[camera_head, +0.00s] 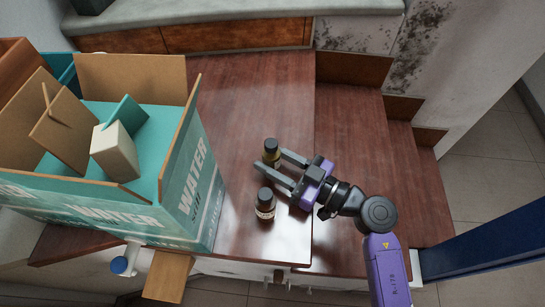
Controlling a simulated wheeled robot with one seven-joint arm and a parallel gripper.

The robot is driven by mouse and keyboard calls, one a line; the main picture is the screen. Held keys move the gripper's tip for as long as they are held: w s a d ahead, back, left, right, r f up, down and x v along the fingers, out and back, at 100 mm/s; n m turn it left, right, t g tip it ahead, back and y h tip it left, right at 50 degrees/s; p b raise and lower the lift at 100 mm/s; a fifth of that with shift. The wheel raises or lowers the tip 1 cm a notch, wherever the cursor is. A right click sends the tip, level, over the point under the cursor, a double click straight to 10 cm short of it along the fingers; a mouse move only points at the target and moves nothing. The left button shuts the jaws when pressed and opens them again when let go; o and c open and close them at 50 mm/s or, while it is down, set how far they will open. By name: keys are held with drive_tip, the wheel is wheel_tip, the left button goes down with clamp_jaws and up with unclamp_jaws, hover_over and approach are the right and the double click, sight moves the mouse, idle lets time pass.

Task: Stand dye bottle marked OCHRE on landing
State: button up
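A small dark bottle with a yellowish body (271,155) stands upright on the brown wooden landing (255,105). Its label is too small to read, so I cannot confirm that it says OCHRE. My gripper (268,158) reaches in from the right, low over the landing, with its two fingers spread. The yellowish bottle is at the fingertips, close to the farther finger; I cannot tell whether it touches. A second dark bottle with a pale label (265,204) stands upright nearer to me, outside the fingers.
A large open teal box marked WATER (205,190) stands on the left, holding a cream block (115,152) and boards. Wooden steps (375,150) descend on the right. A blue beam (495,245) is at lower right. The landing's far part is clear.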

drive_tip(key=o, duration=0.3)
drive_tip(key=shift+o, duration=0.2)
drive_tip(key=shift+d+r, duration=0.1)
drive_tip(key=shift+r, duration=0.05)
drive_tip(key=p+v, duration=0.1)
drive_tip(key=v, duration=1)
drive_tip(key=shift+s+d, duration=0.2)
drive_tip(key=shift+d, duration=0.15)
